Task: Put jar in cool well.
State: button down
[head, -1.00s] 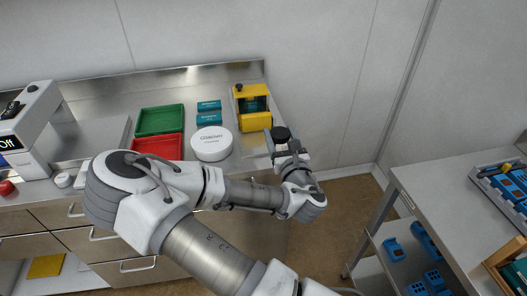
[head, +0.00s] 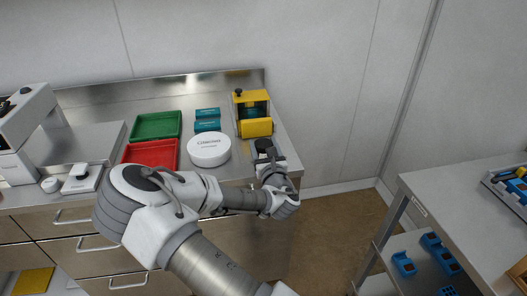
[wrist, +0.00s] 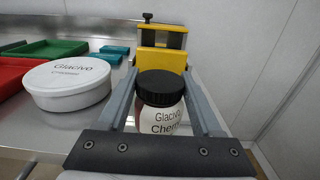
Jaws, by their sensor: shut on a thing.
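The jar, with a black lid and a white label, shows in the wrist view (wrist: 161,100) between the fingers of my gripper (wrist: 160,78). My gripper is shut on it, and the jar looks upright. In the head view its black lid (head: 264,145) shows at my gripper (head: 267,155), by the bench's front right corner. I cannot tell whether its base touches the bench. No well is clearly recognisable. A yellow frame with an open middle (head: 253,127) stands behind the jar, also in the wrist view (wrist: 161,61).
A round white tub (head: 209,150) is left of the jar. Green (head: 156,125) and red (head: 150,154) trays and teal boxes (head: 207,125) lie farther left. A wall stands behind. Another table (head: 450,190) is at right, with floor between.

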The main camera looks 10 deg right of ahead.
jog(key=shift+f, duration=0.2)
jog(key=shift+c, duration=0.3)
grip_release()
jog(key=shift+r, duration=0.1)
